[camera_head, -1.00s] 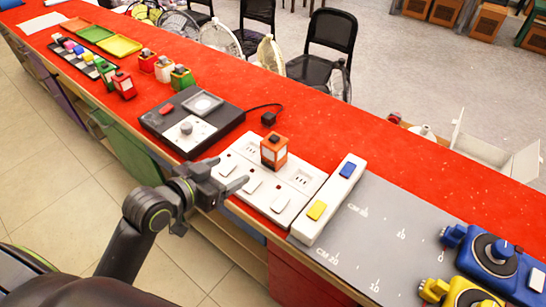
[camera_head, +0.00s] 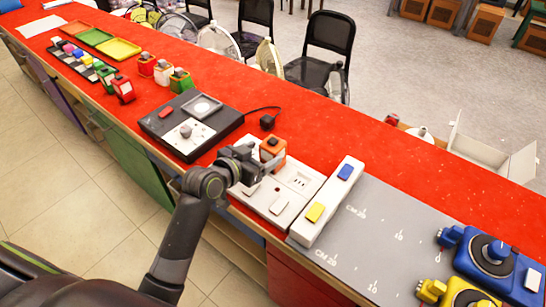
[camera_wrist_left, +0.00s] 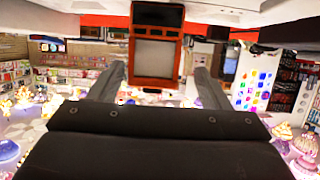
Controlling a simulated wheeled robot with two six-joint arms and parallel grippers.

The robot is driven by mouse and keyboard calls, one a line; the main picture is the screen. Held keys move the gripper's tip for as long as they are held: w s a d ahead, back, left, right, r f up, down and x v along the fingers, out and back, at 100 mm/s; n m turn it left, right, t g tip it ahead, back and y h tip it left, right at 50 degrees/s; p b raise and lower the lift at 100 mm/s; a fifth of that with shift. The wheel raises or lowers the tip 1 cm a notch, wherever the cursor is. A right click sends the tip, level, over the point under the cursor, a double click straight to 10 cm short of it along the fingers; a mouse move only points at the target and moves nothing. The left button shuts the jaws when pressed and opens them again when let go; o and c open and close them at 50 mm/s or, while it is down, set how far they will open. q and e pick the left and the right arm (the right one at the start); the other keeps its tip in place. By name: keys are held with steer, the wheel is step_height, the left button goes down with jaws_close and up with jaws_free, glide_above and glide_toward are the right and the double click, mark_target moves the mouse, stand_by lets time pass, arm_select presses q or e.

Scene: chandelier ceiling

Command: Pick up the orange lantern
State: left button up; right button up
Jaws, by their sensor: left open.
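The orange lantern (camera_head: 272,149) stands upright on the white switch panel (camera_head: 305,178) on the red counter. It has a dark top and pale side panes. My left gripper (camera_head: 262,164) is right at the lantern's near side in the head view, covering part of it. In the left wrist view the lantern (camera_wrist_left: 155,55) is upside down, ahead and between the two fingers of my left gripper (camera_wrist_left: 158,80). The fingers are spread apart, with space showing on both sides of the lantern. My right gripper is not in view.
A white power strip (camera_head: 330,200) with yellow and blue buttons lies right of the panel. A black device (camera_head: 190,125) with a cable is to the left. Red, white and green lanterns (camera_head: 162,72) stand farther left. Blue and yellow tools (camera_head: 490,257) sit at the right.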

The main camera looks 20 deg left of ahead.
mark_target(267, 154)
arm_select(q)
steer(key=x, duration=0.4)
steer(key=shift+s+d+f+p, duration=0.15)
steer(key=shift+s+d+p, duration=0.05)
steer(key=shift+d+p, duration=0.15)
steer(key=shift+w+d+f, duration=0.1)
steer(key=shift+w+f, duration=0.1)
steer(key=shift+w, duration=0.25)
steer(key=shift+c, duration=0.3)
steer(key=c, duration=1.2)
steer(key=shift+r, duration=0.15)
steer(key=shift+c, duration=0.5)
